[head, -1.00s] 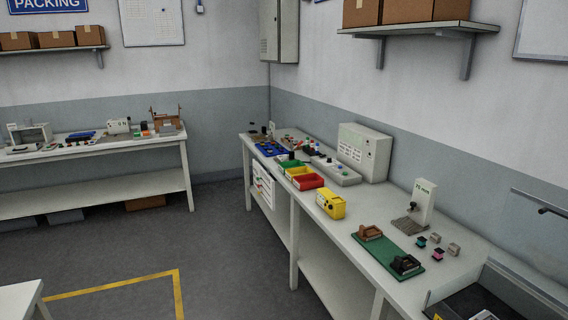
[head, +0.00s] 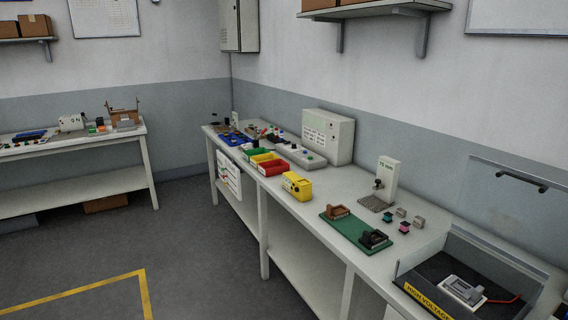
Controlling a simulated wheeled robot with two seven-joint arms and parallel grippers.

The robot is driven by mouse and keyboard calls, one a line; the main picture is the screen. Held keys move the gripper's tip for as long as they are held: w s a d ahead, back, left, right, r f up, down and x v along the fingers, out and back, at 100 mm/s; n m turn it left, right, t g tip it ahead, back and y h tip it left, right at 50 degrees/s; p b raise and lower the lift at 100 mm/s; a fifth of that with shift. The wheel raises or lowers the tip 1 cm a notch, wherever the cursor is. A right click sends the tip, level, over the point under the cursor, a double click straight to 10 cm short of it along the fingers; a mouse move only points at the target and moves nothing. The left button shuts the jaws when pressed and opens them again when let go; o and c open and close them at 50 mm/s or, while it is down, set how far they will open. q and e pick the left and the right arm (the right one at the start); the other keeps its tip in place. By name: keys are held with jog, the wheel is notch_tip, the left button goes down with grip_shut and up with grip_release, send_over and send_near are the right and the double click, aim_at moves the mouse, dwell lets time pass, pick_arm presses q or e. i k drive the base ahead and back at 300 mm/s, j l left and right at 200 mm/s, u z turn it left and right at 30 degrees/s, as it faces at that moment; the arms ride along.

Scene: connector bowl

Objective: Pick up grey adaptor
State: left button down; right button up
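Small connector pieces stand on the long workbench (head: 331,256) in the head view, to the right of the green mat. Two look grey: one grey piece (head: 401,213) and another grey piece (head: 418,222) nearer the right. A teal piece (head: 388,217) and a pink piece (head: 404,227) stand just in front of them. They are too small to tell which grey one is the adaptor. Neither of my grippers shows in the view.
The green mat (head: 352,228) holds a brown fixture (head: 337,212) and a black fixture (head: 374,239). A white upright device (head: 388,178) stands behind. A yellow box (head: 297,186) stands left. A clear-walled high-voltage tray (head: 428,290) is at the right. Floor in front is free.

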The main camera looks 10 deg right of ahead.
aim_at(470, 295)
jog(key=z, duration=1.5)
